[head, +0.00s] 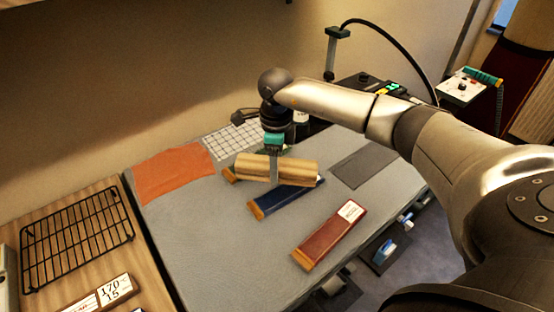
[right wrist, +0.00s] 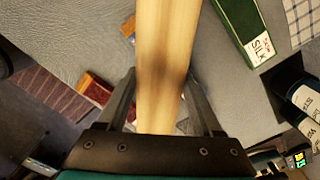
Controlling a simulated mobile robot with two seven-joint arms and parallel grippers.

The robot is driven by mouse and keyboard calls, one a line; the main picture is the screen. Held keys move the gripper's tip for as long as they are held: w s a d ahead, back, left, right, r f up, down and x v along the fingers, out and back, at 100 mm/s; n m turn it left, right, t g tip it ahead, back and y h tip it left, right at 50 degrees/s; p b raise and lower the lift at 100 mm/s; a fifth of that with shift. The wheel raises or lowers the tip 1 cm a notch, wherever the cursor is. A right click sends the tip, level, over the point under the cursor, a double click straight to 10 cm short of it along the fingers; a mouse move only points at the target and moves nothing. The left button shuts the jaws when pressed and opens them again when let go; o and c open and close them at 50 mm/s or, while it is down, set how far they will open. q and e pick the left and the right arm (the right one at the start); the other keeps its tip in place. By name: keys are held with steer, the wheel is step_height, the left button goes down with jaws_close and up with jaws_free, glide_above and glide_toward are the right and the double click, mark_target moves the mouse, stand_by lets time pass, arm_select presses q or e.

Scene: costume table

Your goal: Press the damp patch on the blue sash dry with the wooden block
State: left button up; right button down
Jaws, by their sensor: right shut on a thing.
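The wooden block (head: 301,171) is a long pale bar gripped across its middle by my right gripper (head: 274,172). In the right wrist view the block (right wrist: 165,45) runs lengthwise between the two fingers. The blue sash (head: 283,203) lies on the grey table mat, partly under and in front of the block, with a tan end at its left. I cannot tell whether the block touches the sash. No damp patch can be made out; the block covers part of the sash. My left gripper is not in view.
A red sash (head: 331,234) with a white label lies in front to the right. A green sash (right wrist: 240,28) labelled SILK lies behind the block.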

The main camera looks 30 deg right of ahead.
steer(key=shift+d, duration=0.1)
arm_select(q)
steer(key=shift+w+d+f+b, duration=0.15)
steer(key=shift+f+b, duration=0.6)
steer(key=shift+b, duration=0.05)
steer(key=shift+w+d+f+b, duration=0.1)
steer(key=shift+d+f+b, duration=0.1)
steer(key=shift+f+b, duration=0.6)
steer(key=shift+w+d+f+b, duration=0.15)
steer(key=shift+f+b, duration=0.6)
arm_select(e)
glide_above(277, 196)
steer(key=shift+w+f, duration=0.15)
steer(key=shift+f, duration=3.25)
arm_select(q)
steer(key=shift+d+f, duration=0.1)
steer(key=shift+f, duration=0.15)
arm_select(e)
steer(key=shift+f, duration=0.75)
